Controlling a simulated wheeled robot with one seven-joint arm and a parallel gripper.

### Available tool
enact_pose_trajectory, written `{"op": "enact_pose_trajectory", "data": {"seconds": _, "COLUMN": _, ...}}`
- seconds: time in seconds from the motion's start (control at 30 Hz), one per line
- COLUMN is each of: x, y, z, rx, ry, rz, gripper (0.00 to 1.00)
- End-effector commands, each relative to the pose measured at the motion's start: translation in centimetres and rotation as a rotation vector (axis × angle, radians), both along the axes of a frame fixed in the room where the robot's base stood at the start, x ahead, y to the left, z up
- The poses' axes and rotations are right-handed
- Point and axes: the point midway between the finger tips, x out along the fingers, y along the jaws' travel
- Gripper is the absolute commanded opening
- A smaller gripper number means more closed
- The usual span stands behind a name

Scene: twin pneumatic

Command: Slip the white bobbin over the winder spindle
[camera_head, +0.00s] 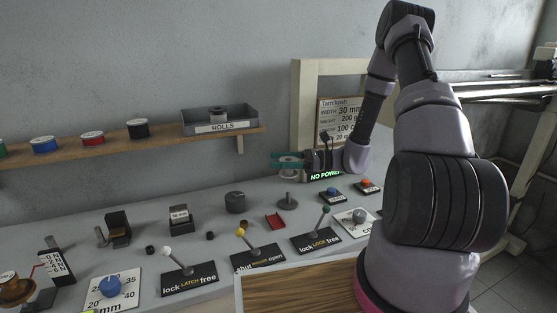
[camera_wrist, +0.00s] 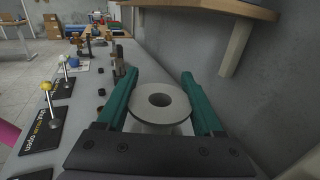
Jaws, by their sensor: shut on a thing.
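The white bobbin (camera_wrist: 178,110) is between the green fingers of my gripper (camera_wrist: 158,98) in the wrist view, its flange facing the camera and its centre hole open. My gripper (camera_head: 286,160) is shut on it. In the head view the gripper is above the bench, and only a pale bit of the bobbin shows under the fingers. The winder spindle (camera_head: 288,201), a short grey post on a round base, stands on the bench below the gripper in the picture, apart from it. The spindle is hidden in the wrist view, so I cannot tell their alignment.
A wall shelf (camera_head: 160,150) with spools and a grey ROLLS tray (camera_head: 220,128) runs behind, left of the gripper. A red bracket (camera_head: 275,221), a dark knob (camera_head: 235,202) and lever switches (camera_head: 258,257) surround the spindle.

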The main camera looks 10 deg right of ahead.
Motion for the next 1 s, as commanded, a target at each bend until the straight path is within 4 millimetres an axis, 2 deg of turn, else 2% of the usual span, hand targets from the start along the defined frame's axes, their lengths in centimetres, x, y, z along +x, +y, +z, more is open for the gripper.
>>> {"op": "enact_pose_trajectory", "data": {"seconds": 0.5, "x": 0.0, "y": 0.0, "z": -4.5, "rx": 0.001, "ry": 0.002, "rz": -0.001, "gripper": 0.16}}
{"op": "enact_pose_trajectory", "data": {"seconds": 1.0, "x": 0.0, "y": 0.0, "z": -5.4, "rx": 0.000, "ry": 0.000, "rz": -0.001, "gripper": 0.16}}
